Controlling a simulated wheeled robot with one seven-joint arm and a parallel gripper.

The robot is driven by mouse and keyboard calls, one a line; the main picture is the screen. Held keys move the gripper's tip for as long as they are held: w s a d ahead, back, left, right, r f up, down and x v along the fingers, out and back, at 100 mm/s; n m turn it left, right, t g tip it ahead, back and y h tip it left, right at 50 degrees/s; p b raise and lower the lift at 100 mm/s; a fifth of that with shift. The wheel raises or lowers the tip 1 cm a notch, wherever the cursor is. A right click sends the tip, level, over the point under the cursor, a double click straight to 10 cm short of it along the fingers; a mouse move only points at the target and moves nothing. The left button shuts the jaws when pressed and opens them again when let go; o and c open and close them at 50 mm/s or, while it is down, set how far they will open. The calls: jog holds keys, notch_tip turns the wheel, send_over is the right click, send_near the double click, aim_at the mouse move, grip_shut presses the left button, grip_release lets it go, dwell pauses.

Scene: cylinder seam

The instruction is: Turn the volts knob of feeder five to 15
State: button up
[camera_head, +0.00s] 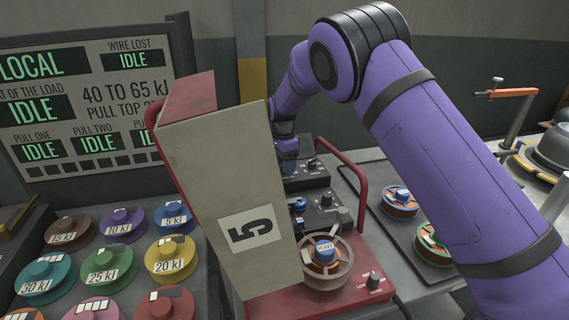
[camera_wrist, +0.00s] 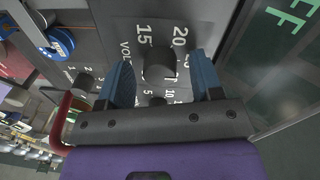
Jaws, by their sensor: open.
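Feeder five is a red-based machine (camera_head: 268,306) with a beige cover marked 5 (camera_head: 205,165), in the middle of the head view. In the wrist view the dark volts knob (camera_wrist: 160,66) stands on a grey panel, with 15 and 20 printed beyond it and 5 and 10 on the near side. My gripper (camera_wrist: 161,64) is open, its two blue fingers on either side of the knob in the picture. I cannot tell whether they touch it or where its pointer stands. In the head view my gripper (camera_head: 288,160) is over the feeder's rear control panel, partly behind the cover.
Another dark knob (camera_wrist: 82,82) is left of the fingers in the wrist view. A wire spool (camera_head: 328,268) sits on the feeder's front. A red handle (camera_head: 358,185) rises at its right. Coloured weights (camera_head: 102,262) fill the left table. More spools (camera_head: 400,202) lie right.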

jog(key=c, duration=0.9)
